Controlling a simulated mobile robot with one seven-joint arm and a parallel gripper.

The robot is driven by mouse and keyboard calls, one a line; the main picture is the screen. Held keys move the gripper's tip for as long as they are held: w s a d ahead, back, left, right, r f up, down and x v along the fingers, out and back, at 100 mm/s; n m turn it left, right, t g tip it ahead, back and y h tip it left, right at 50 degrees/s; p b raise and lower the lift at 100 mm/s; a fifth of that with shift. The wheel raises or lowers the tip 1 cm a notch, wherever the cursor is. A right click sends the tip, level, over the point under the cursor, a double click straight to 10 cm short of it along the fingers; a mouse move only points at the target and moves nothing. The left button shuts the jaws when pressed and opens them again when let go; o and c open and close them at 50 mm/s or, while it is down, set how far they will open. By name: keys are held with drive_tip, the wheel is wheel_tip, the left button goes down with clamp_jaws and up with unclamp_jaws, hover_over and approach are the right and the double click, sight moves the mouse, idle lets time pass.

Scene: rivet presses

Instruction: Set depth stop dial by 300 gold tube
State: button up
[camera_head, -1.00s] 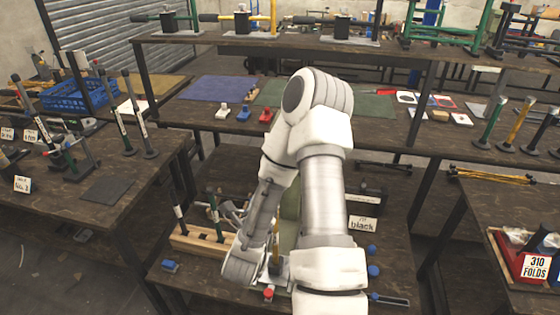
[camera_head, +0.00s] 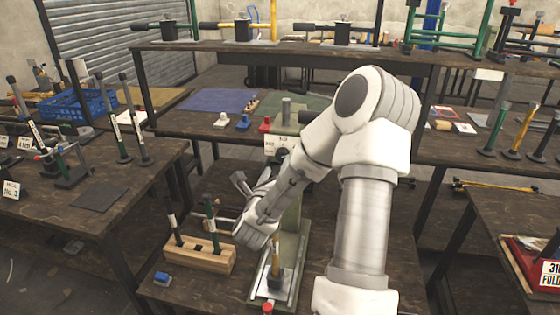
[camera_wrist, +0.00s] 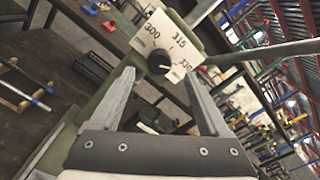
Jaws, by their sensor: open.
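The depth stop dial is a black knob (camera_wrist: 158,63) on a white plate (camera_wrist: 150,32) marked 300, 315 and 330, fixed to the green press. In the wrist view my open gripper (camera_wrist: 158,75) has one finger on each side of the knob's near side, with nothing between them; contact cannot be told. The knob's pointer is too small to read surely. In the head view the green press (camera_head: 291,220) stands on the middle table, its dial plate (camera_head: 283,143) partly behind my arm. A gold tube (camera_head: 276,252) stands upright on the press base.
A wooden rack (camera_head: 205,258) with dark tubes stands left of the press. A blue block (camera_head: 162,279) lies in front of it. A red-framed sign box (camera_head: 530,262) is at the right. A grey press lever runs close to the right finger in the wrist view.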

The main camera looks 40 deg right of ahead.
sight(281, 157)
drive_tip(key=x, duration=0.5)
clamp_jaws()
idle(0.4)
